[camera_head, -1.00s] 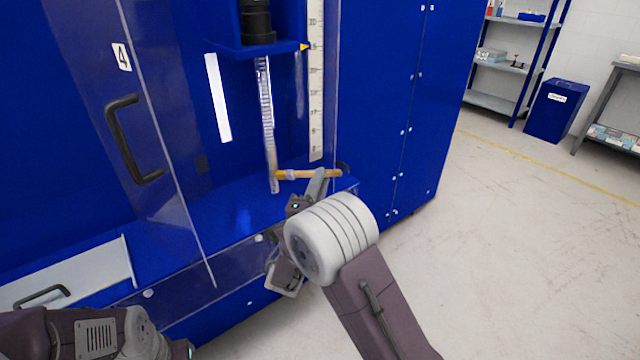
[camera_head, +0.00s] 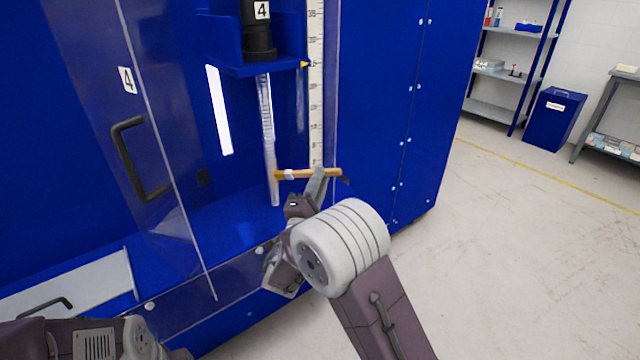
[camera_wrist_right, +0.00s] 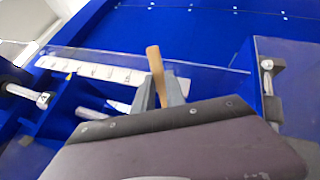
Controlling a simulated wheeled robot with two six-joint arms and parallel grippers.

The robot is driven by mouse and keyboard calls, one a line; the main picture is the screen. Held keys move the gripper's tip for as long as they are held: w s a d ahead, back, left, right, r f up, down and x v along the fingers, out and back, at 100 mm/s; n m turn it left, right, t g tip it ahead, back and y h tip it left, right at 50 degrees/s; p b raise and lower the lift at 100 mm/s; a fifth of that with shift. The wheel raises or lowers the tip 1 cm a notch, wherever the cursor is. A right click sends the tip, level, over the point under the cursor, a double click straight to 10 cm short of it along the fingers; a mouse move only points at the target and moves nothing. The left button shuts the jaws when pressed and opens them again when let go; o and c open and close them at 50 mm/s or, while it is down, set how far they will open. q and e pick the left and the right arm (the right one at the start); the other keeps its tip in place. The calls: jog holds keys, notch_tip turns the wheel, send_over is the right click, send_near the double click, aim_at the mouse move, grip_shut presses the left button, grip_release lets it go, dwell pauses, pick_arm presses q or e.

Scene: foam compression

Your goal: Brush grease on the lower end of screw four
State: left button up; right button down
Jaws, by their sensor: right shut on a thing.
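Screw four (camera_head: 267,125) hangs upright below a blue bracket with a black cylinder labelled 4 (camera_head: 260,30). My right gripper (camera_head: 318,174) is shut on a brush (camera_head: 325,173) with a wooden handle. The brush lies nearly level, its tip pointing left at the lower part of the screw. In the head view the tip meets the screw's outline; I cannot tell whether it touches. In the right wrist view the handle (camera_wrist_right: 155,68) stands up from between the fingers and the brush tip is hidden. My left arm shows at the lower left, but its gripper is out of view.
A clear door (camera_head: 165,150) with a black handle (camera_head: 128,158) and a 4 label stands left of the screw. A white ruler (camera_head: 316,100) is fixed right of it. The blue ledge (camera_head: 215,225) lies below. Open floor (camera_head: 520,260) is at the right.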

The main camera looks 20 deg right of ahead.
jog(key=shift+r+p, duration=0.75)
jog(key=shift+r, duration=1.95)
jog(key=shift+f+b, duration=5.55)
jog(key=shift+b, duration=2)
jog(key=shift+r+p, duration=1.3)
jog(key=shift+r, duration=4.15)
jog(key=s+b, duration=0.1)
jog(key=s+d+b, duration=0.1)
jog(key=s, duration=0.1)
jog(key=s+b, duration=0.1)
jog(key=b, duration=0.1)
jog(key=shift+s+d+f, duration=0.15)
jog(key=shift+s+d, duration=0.25)
jog(key=shift+s, duration=0.2)
jog(key=shift+s+r, duration=0.15)
jog(key=shift+r, duration=0.05)
